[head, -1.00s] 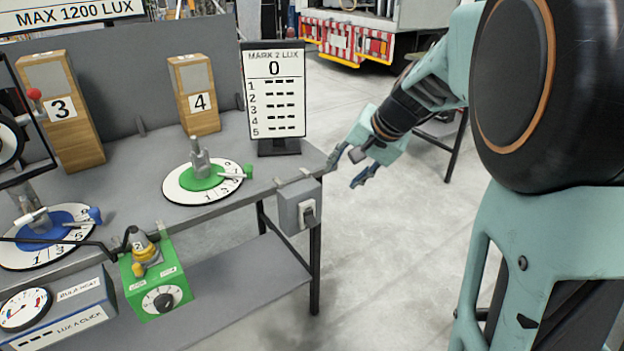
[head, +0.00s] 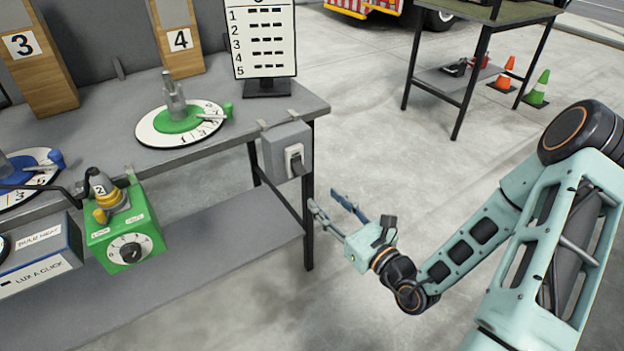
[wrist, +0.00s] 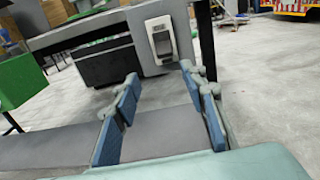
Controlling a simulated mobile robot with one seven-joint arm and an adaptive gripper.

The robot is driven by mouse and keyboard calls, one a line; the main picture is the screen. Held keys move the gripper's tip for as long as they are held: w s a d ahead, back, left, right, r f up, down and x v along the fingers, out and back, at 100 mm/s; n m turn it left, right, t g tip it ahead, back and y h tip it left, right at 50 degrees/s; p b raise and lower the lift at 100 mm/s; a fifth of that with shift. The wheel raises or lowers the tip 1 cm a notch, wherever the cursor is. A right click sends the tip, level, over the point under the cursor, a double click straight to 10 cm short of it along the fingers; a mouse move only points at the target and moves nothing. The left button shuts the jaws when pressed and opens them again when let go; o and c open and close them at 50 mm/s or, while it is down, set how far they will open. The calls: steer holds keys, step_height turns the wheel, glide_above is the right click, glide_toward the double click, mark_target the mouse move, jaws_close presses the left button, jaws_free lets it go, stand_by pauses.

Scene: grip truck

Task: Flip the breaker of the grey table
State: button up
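The grey table (head: 303,100) stands at the left of the head view. A grey breaker box (head: 272,157) is fixed to its front right corner, with a dark lever (head: 298,165) in a pale frame on its face. In the wrist view the box (wrist: 142,42) is at upper middle, with the dark lever (wrist: 163,43) facing me. My gripper (head: 328,200) is open and empty, below and to the right of the box, apart from it. In the wrist view its two blue fingers (wrist: 163,88) are spread, with the box beyond and above them.
A green box with a dial (head: 125,240) hangs at the table's front edge. A dark table leg (head: 308,210) stands below the breaker, close to my fingers. A lower shelf (head: 210,255) runs under the table. Open floor lies to the right, with another table (head: 480,30) at the back.

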mark_target(302, 174)
steer(key=shift+m+h, duration=0.3)
steer(key=b+x, duration=0.1)
steer(key=x, duration=0.4)
steer(key=b+x, duration=0.1)
steer(key=x, duration=0.4)
steer(key=shift+w+r, duration=0.1)
steer(key=shift+w, duration=0.35)
steer(key=shift+c, duration=0.4)
jaws_close()
